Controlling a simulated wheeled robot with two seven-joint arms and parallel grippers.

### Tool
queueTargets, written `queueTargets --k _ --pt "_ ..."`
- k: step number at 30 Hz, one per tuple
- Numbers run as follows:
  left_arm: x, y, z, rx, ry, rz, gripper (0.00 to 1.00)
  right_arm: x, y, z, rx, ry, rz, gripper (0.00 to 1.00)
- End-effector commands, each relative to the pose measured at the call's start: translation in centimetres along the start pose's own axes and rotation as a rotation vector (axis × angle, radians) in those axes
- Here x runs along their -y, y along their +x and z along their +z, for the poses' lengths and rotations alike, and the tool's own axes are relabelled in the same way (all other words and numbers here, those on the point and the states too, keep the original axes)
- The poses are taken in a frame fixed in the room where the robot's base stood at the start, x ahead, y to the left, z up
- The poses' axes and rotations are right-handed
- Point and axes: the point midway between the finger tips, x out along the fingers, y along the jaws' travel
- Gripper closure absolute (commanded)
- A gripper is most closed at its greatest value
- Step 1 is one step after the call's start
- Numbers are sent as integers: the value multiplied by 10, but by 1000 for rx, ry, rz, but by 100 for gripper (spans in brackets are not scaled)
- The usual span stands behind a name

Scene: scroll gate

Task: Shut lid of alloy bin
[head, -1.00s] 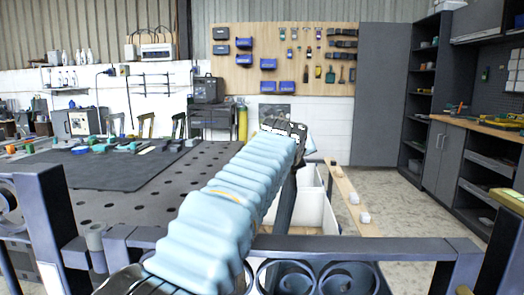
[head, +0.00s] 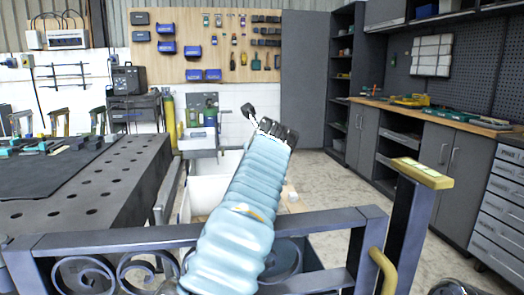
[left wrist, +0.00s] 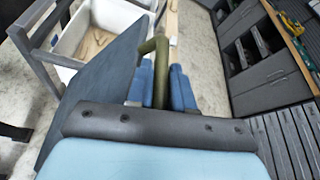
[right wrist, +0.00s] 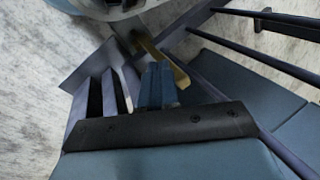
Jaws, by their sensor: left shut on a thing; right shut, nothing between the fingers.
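My left arm's pale blue sleeve runs up the middle of the head view, and the sleeve hides most of its gripper's jaws. In the left wrist view my left gripper (left wrist: 163,86) is shut on an olive-brown bar (left wrist: 154,62) with a bent top. My right gripper (right wrist: 157,86) is shut and empty in the right wrist view, close to a brass bar (right wrist: 168,62); I cannot tell whether they touch. White open bins (head: 210,196) stand behind the metal rail; one also shows in the left wrist view (left wrist: 122,14). I cannot pick out an alloy bin or its lid for certain.
A dark metal gate rail with scrolls (head: 120,240) crosses the foreground. A post with a brass cap (head: 422,172) stands at right. A perforated work table (head: 90,190) is at left. Drawers and a bench (head: 440,150) line the right. Open floor lies between.

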Motion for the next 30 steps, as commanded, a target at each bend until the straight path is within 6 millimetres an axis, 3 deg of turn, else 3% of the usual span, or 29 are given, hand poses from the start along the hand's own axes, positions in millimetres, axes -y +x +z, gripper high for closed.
queueTargets --k 1,5,16,30 --pt "0 0 1 1 0 -1 77 0 0 0 0 0 0 100" --pt "0 0 1 1 0 -1 58 0 0 0 0 0 0 100" --pt "0 -10 0 1 1 -1 58 -1 2 0 0 0 0 100" --pt "1 -115 -1 -1 0 -5 58 -6 14 0 -1 2 2 100"
